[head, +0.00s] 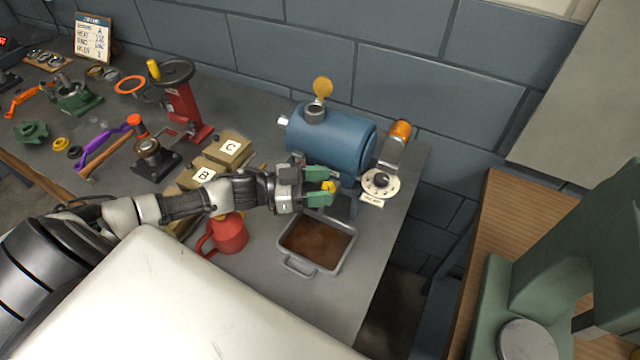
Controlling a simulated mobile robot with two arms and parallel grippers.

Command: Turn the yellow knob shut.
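The yellow knob (330,187) is small and sits low at the front of a blue tank (328,138), above a grey drip tray (285,241) of brown liquid. My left gripper (322,187) reaches in from the left, with its green fingertips above and below the knob in the picture. The knob shows between the tips and is partly covered by them. Whether the fingers press on it cannot be told. My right gripper is not in view.
A dial (380,183) and an orange-capped part (399,133) are right of the tank. A red can (228,234) stands below my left forearm, near boxes marked B (203,175) and C (230,147). A red press (187,105) is farther left. Bare bench lies right of the tray.

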